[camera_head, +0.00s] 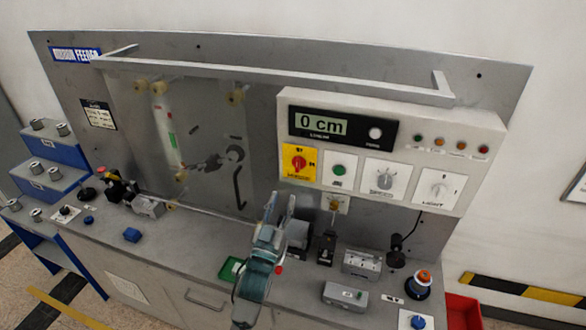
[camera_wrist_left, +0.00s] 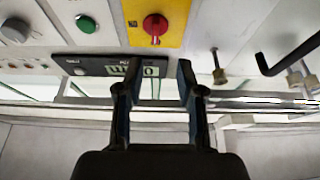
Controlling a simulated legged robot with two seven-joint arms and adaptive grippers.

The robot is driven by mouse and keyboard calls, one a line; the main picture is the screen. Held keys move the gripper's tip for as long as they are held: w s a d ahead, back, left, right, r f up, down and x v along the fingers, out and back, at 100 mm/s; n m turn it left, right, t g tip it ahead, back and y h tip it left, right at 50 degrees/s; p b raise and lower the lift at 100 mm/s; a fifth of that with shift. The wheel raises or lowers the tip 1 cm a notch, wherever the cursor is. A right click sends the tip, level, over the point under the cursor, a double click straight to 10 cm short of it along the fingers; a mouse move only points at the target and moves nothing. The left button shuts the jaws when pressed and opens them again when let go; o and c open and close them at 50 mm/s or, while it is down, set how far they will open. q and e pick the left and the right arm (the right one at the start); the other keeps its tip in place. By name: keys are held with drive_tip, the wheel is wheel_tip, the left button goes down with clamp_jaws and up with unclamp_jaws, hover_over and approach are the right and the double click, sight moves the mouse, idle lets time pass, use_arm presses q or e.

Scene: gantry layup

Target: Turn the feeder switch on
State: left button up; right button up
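A red rotary switch on a yellow plate (camera_head: 298,162) is at the left of the white control panel; its lettering is too blurred to read. In the left wrist view, which looks upside down, the red knob (camera_wrist_left: 155,27) is beyond the fingertips, near the top middle. The display reads "0 cm" (camera_head: 322,124). My left gripper (camera_head: 279,204) is below the switch in the head view, fingers pointing up toward the panel. Its two fingers (camera_wrist_left: 158,75) are apart with nothing between them, and they do not touch the knob. My right gripper does not show.
A green button (camera_head: 339,170), a speed dial (camera_head: 384,180) and a light knob (camera_head: 438,188) sit right of the switch. A grey rail (camera_head: 270,72) sticks out above the panel.

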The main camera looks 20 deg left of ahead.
sight(297, 166)
use_arm(q)
drive_tip(key=x, duration=0.3)
drive_tip(key=p+x, duration=0.1)
drive_tip(key=x, duration=0.2)
drive_tip(key=d+x, duration=0.1)
drive_tip(key=x, duration=0.3)
drive_tip(key=shift+s+d, duration=0.1)
drive_tip(key=shift+s, duration=0.05)
drive_tip(key=shift+w+r, duration=0.15)
drive_tip(key=shift+w, duration=0.05)
drive_tip(key=shift+w+a, duration=0.1)
drive_tip(key=shift+a, duration=0.3)
drive_tip(key=c, duration=0.6)
drive_tip(key=shift+d, duration=0.25)
clamp_jaws()
